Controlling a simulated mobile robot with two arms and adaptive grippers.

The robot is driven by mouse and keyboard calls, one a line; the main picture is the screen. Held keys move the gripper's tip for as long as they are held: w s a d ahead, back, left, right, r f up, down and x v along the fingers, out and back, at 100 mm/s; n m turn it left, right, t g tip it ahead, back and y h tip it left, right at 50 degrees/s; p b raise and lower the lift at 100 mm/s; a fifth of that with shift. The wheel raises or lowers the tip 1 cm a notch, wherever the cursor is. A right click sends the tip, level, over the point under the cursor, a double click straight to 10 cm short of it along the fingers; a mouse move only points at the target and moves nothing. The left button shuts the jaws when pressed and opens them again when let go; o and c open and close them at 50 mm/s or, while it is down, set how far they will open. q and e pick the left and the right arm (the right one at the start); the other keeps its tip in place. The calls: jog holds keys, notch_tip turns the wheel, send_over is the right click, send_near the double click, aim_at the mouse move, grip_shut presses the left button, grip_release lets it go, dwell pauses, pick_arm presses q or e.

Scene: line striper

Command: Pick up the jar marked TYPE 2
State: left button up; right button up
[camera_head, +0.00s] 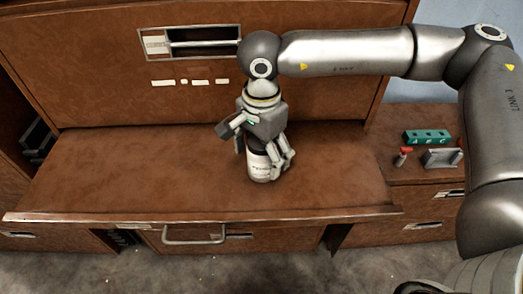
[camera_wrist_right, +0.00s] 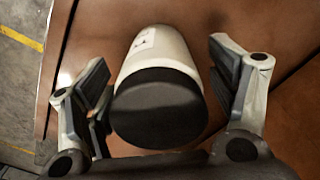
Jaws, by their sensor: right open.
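A white jar (camera_head: 262,169) with a black lid stands on the brown desk top, below my right gripper (camera_head: 265,155). Its label carries small dark marks that I cannot read. In the right wrist view the jar (camera_wrist_right: 156,50) shows lid first, with the black lid (camera_wrist_right: 158,108) closest to the camera. My right gripper (camera_wrist_right: 158,95) is open, with one finger on each side of the jar and a visible gap on both sides. In the head view the gripper hides the jar's upper part. My left gripper is not in view.
The desk top (camera_head: 130,175) is otherwise clear. A teal block (camera_head: 427,137), a small red-topped item (camera_head: 402,156) and a grey metal holder (camera_head: 442,158) stand on the lower surface at the right. An upright back panel with a slot (camera_head: 205,42) rises behind the jar.

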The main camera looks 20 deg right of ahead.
jog(key=shift+f, duration=1.05)
jog(key=c, duration=1.3)
jog(key=shift+r, duration=0.1)
